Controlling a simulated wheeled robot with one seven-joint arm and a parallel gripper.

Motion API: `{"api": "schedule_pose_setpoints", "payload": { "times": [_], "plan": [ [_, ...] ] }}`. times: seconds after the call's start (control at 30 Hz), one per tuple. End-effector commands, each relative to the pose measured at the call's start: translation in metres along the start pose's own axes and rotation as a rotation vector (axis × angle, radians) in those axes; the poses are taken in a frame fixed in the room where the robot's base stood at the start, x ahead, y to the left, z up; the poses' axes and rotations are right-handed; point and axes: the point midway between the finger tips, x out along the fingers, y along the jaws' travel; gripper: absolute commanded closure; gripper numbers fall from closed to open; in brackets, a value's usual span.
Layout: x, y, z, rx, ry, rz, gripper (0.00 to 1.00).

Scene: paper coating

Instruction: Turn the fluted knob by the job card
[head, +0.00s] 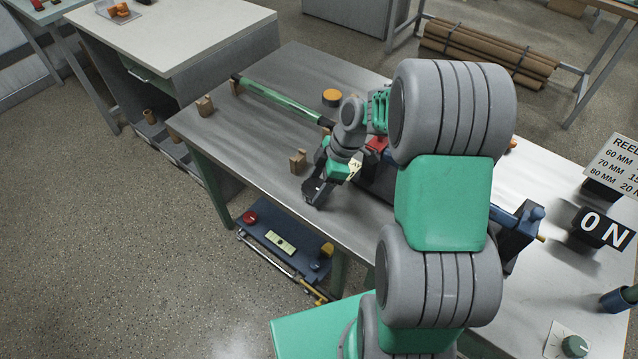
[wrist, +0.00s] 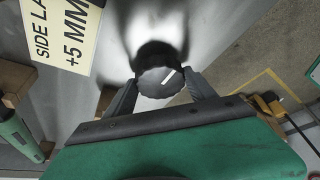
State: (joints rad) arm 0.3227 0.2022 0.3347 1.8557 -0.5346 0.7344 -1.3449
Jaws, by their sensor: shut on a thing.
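A dark fluted knob (wrist: 158,82) with a white pointer line is in the middle of the wrist view. My gripper (wrist: 163,86) has one finger on each side of the knob and is shut on it. The white pointer line slants up to the right. A pale card (wrist: 62,35) reading "SIDE LA… +5 MM" lies to the left of the knob; its end is cut off. In the head view my gripper (head: 316,192) is low at the front edge of the metal table, and the card (head: 354,168) shows partly behind my arm. The knob is hardly distinguishable there.
Wooden blocks (head: 298,161) and a green roller (head: 275,101) are on the metal table (head: 235,140). An orange-topped round thing (head: 332,96) stands farther back. A green knob (head: 573,346) and an "ON" sign (head: 602,229) are at right. Below the front edge is a blue unit (head: 285,240).

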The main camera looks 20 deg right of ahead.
Motion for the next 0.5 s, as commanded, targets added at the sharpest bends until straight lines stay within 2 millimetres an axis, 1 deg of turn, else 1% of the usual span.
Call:
{"api": "schedule_pose_setpoints", "payload": {
  "times": [0.03, 0.5],
  "plan": [
    [-0.0008, 0.0022, -0.0007, 0.0, -0.001, 0.007, 0.76],
    [0.0004, 0.0021, -0.0043, 0.01, 0.002, 0.015, 0.76]
  ]
}}
